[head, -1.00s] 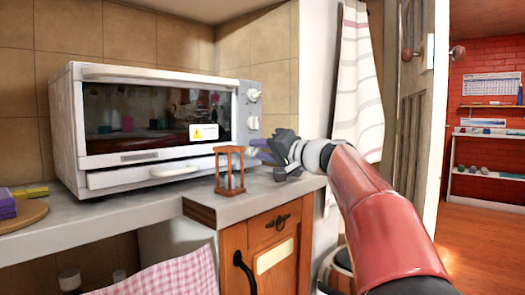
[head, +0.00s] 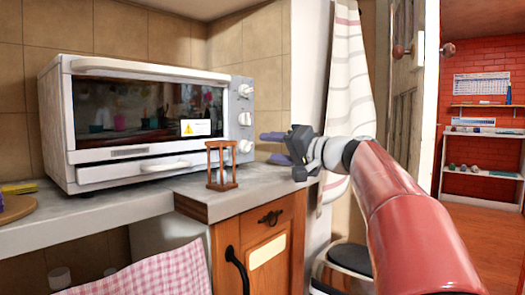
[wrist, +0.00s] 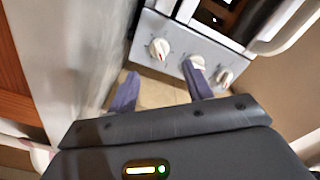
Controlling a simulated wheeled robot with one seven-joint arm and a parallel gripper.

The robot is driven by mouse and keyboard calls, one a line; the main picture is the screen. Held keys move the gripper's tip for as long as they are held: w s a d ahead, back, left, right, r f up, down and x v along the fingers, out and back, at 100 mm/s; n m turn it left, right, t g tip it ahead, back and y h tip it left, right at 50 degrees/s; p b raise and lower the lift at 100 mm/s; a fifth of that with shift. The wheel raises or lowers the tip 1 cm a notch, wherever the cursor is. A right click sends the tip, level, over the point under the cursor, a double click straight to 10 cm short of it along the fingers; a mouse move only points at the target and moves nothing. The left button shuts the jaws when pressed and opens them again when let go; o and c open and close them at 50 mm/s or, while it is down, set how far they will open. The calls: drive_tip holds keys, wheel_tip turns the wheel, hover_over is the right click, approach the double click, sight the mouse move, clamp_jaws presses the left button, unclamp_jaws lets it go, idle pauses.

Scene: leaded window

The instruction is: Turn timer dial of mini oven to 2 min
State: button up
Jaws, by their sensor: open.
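The white mini oven (head: 52,125) stands on the counter at left in the head view. Its grey side panel carries three white dials, upper (head: 246,90), middle (head: 245,118) and lower (head: 246,146). In the wrist view the dials show as left (wrist: 159,48), middle (wrist: 198,62) and right (wrist: 225,77); I cannot read which is the timer. My gripper (head: 267,147) is open and empty, just right of the lower dial in the head view. In the wrist view my gripper (wrist: 160,80) has its right fingertip overlapping the middle dial's edge; contact cannot be told.
A wooden hourglass (head: 221,165) stands on the counter (head: 110,212) in front of the oven, left of my gripper. A wooden cabinet (head: 265,250) is below. A striped curtain (head: 350,75) hangs behind my arm. A round board (head: 15,207) lies far left.

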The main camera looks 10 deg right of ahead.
sight(251, 146)
drive_tip(key=shift+s+d, duration=0.4)
drive_tip(key=shift+s, duration=0.15)
drive_tip(key=r+p, duration=0.1)
drive_tip(key=p, duration=0.3)
drive_tip(key=shift+d+r+p, duration=0.2)
drive_tip(key=shift+p, duration=0.1)
drive_tip(key=p, duration=0.3)
drive_tip(key=shift+a+f+n, duration=0.1)
drive_tip(key=shift+f+n, duration=0.05)
drive_tip(key=shift+n, duration=0.25)
drive_tip(key=shift+w+a+f+p, duration=0.15)
drive_tip(key=shift+a+f+p, duration=0.1)
drive_tip(key=shift+f+p, duration=0.25)
drive_tip(key=p+x, duration=0.1)
drive_tip(key=x, duration=0.6)
drive_tip(key=shift+w+a+p, duration=0.15)
drive_tip(key=shift+w+p, duration=0.05)
drive_tip(key=shift+p, duration=0.2)
